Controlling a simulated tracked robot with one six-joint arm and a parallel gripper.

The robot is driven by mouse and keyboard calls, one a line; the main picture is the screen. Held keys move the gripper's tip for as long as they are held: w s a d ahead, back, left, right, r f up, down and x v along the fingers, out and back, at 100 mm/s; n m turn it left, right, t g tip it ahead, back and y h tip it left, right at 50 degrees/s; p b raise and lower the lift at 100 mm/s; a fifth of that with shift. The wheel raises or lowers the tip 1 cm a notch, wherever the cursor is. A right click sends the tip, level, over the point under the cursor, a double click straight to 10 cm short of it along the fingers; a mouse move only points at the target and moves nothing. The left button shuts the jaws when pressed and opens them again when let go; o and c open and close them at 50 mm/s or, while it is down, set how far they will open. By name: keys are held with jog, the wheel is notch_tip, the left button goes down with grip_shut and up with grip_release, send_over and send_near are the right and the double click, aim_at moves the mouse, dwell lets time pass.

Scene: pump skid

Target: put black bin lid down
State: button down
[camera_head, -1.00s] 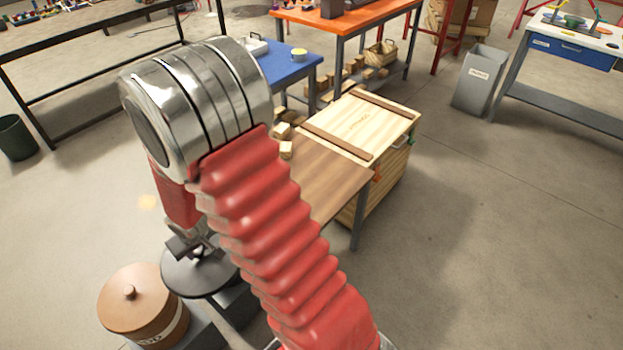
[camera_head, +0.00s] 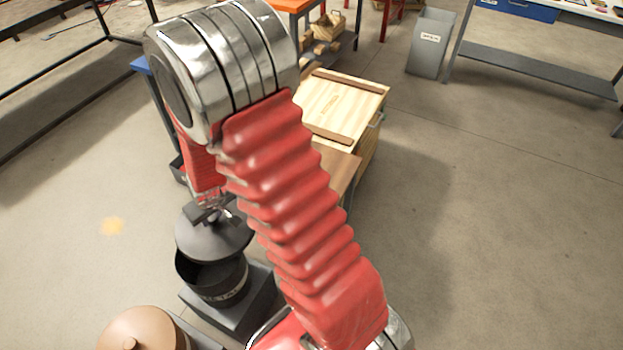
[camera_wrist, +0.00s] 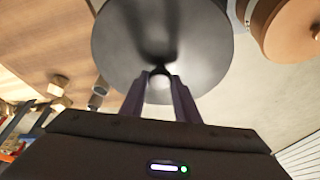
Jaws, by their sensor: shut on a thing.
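My gripper (camera_wrist: 160,90) is shut on the knob of the black bin lid (camera_wrist: 190,30), which fills the upper middle of the wrist view. In the head view the round dark lid (camera_head: 212,236) hangs below my wrist, over the black bin (camera_head: 215,282). The bin's open mouth shows in front of and below the lid, so the lid looks raised or tilted off the rim. My gripper (camera_head: 210,208) is partly hidden in the head view by my red arm.
The black bin stands on a dark plinth (camera_head: 250,310). A brown lidded bin (camera_head: 150,335) stands close in front of it. A wooden crate (camera_head: 340,105) and a brown tabletop (camera_head: 342,175) lie behind my arm. The floor at left is clear.

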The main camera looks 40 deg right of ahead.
jog(key=shift+d, duration=0.25)
jog(key=w+d+m+h, duration=0.1)
jog(key=d+m, duration=0.4)
jog(key=d, duration=3.2)
jog(key=shift+w+f+h, duration=0.15)
jog(key=shift+w+h, duration=0.05)
jog(key=shift+h, duration=0.2)
jog(key=shift+d+f, duration=0.1)
jog(key=shift+f, duration=2.8)
jog(key=shift+f, duration=2.1)
jog(key=shift+f, duration=0.1)
